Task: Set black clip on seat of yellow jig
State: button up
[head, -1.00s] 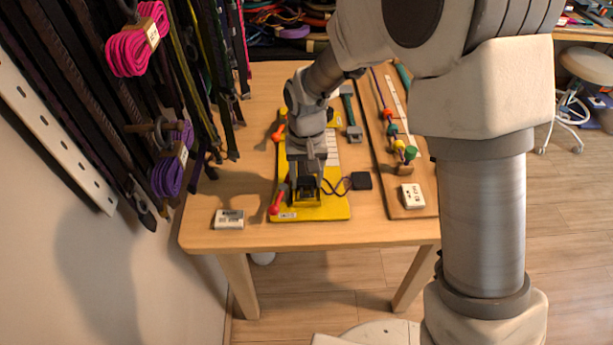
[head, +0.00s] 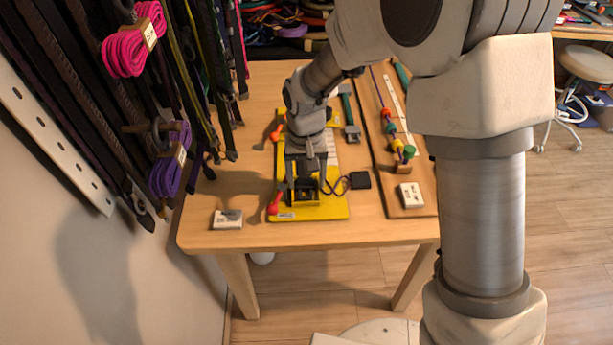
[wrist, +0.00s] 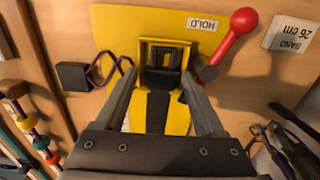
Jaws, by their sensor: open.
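The yellow jig (head: 335,207) lies flat on the table, with a raised yellow seat (wrist: 148,50) at its near end. The black clip (wrist: 165,58) appears inside the seat's yellow frame; it also shows dark there in the head view (head: 307,187). I cannot tell whether it is fully down. My gripper (wrist: 160,77) is open, its two fingers apart on either side of the seat, with nothing seen held between them. In the head view my gripper (head: 305,178) is just above and behind the seat and partly hides the jig.
A red-knobbed lever (wrist: 235,35) stands close beside the seat. A black box (head: 359,180) with a dark cord is on the other side. A bead board (head: 410,209) lies at right, a white label block (head: 227,219) at left. Hanging cords (head: 170,165) crowd the left wall.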

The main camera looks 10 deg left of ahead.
notch_tip(320, 180, up, 17)
jog(key=p, duration=0.3)
jog(key=shift+r+p, duration=0.2)
jog(key=shift+p, duration=0.1)
jog(key=s+d+r+m+t+p, duration=0.1)
jog(key=s+d+r+p, duration=0.1)
jog(key=d+r, duration=0.55)
jog(key=s+d+r+m+t+p, duration=0.1)
jog(key=s+d+r+t+p, duration=0.15)
jog(key=d+r, duration=0.45)
jog(key=s+d+r+m+t+p, duration=0.1)
jog(key=s+d+r+p, duration=0.3)
jog(key=s+d, duration=0.6)
jog(key=shift+s+d+r+t, duration=0.15)
jog(key=shift+s+d+t, duration=0.3)
jog(key=shift+t, duration=0.1)
jog(key=shift+a, duration=0.2)
